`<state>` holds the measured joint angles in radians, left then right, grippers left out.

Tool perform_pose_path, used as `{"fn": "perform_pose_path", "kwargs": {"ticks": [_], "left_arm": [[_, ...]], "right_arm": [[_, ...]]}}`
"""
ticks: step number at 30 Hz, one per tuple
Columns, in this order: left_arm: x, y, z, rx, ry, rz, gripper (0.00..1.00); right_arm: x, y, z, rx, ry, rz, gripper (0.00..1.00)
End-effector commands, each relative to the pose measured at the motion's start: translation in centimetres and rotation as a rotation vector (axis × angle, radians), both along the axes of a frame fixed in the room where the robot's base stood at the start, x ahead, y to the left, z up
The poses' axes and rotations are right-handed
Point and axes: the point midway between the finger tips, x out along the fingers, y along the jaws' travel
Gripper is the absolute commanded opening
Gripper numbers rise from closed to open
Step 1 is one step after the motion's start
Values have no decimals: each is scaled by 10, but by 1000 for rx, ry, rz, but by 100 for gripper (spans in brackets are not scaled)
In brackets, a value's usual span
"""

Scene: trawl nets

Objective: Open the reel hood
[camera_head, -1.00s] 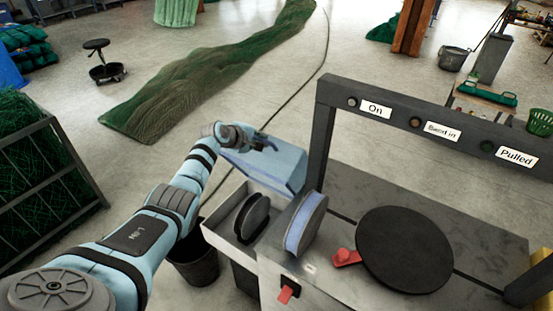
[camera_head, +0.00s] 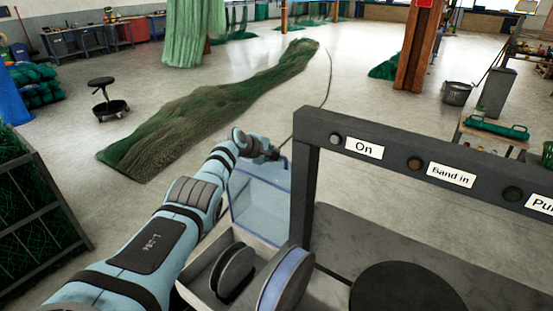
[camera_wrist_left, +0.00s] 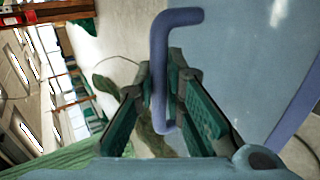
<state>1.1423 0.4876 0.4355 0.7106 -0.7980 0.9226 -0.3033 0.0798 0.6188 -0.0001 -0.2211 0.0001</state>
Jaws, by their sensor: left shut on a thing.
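The reel hood (camera_head: 258,207) is a pale blue, see-through cover. It stands raised, close to upright, at the back of an open grey reel box (camera_head: 195,290). My left gripper (camera_head: 272,155) is at the hood's top edge. In the left wrist view my left gripper (camera_wrist_left: 161,75) is shut on the hood's bent blue handle (camera_wrist_left: 176,17), with the hood panel (camera_wrist_left: 245,60) to its right. A dark reel (camera_head: 236,272) sits uncovered in the box. My right gripper is not in view.
A dark frame (camera_head: 375,150) with labels "On" and "Band in" rises to the right, close to the hood. A black disc (camera_head: 405,290) lies on the machine top. Open floor with green netting (camera_head: 210,105) lies behind.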

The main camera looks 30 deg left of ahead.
Motion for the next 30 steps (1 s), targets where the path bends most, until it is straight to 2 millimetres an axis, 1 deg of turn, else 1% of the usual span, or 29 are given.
{"fn": "perform_pose_path", "kwargs": {"ticks": [1, 8, 9, 12, 20, 24, 26, 30], "left_arm": [[0, 3, 1, 3, 0, 5, 0], [1, 0, 1, 3, -1, 0, 0], [2, 0, 1, 3, -1, 0, 17], [2, -2, 1, 2, -1, -2, 31], [3, -3, 1, 1, 0, -5, 31], [0, -1, 3, 1, -3, -3, 31], [-3, 1, 6, 2, -5, -3, 31], [-18, 1, 15, 5, -2, -4, 31]], "right_arm": [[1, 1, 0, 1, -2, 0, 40], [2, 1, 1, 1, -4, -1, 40], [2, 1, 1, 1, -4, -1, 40], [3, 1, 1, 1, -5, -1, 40], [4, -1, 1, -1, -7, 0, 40], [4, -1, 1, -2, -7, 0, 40], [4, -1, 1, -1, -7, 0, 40], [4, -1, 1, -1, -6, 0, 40]]}}
